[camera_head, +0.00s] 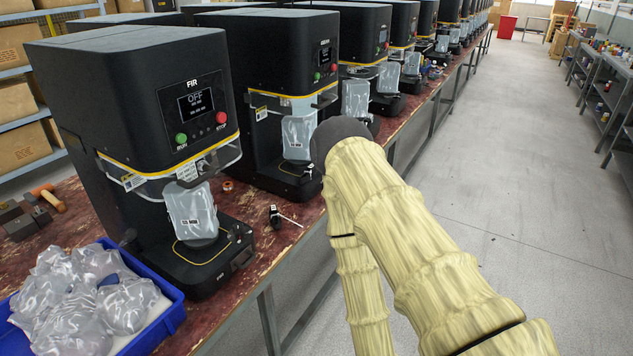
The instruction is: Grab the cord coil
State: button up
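I cannot make out a cord coil for certain in the head view. A small orange-and-white ring (228,185) lies on the red-brown bench between the two nearest machines; it is too small to tell what it is. My sleeved arm fills the lower middle and right, with its bend high in the picture. My gripper is not in view. My arm hides part of the bench edge and the floor behind it.
Black seamer machines (140,85) line the worn bench (170,345). A blue tray (172,315) holds clear bags. A small black tool (275,215) and a hammer (48,198) lie on the bench. Shelves (605,105) stand right; the aisle floor (530,170) is clear.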

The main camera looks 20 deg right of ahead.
aim_at(305, 177)
jog(key=z, duration=2.05)
jog(key=i, duration=1.55)
jog(key=u, duration=1.55)
